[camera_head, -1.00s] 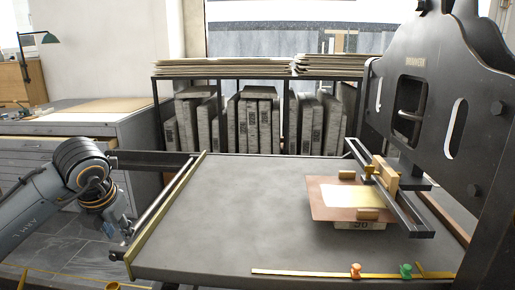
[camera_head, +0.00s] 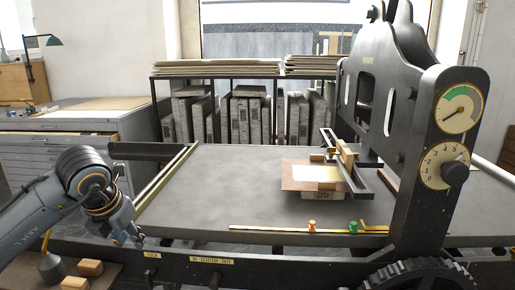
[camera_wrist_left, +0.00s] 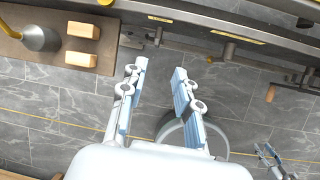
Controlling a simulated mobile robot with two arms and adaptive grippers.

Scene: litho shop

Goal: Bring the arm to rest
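My left arm comes in from the left in the head view. Its gripper (camera_head: 127,232) points down beside the front left edge of the press bed (camera_head: 215,190), apart from it. In the left wrist view the left gripper (camera_wrist_left: 160,72) is open, with two blue-padded fingers apart and only grey floor tiles between them. What looks like my right gripper (camera_wrist_left: 267,155) shows small at the lower right of that view; its finger opening is too small to judge. The right arm does not show in the head view.
On the bed sit a stone (camera_head: 322,196) and a copper-coloured plate (camera_head: 300,176). The press frame (camera_head: 425,150) with two dials stands right. Wooden blocks (camera_head: 91,268) and a grey cone-shaped weight (camera_head: 52,270) lie on a surface at lower left. Drawers (camera_head: 60,155) stand behind the arm.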

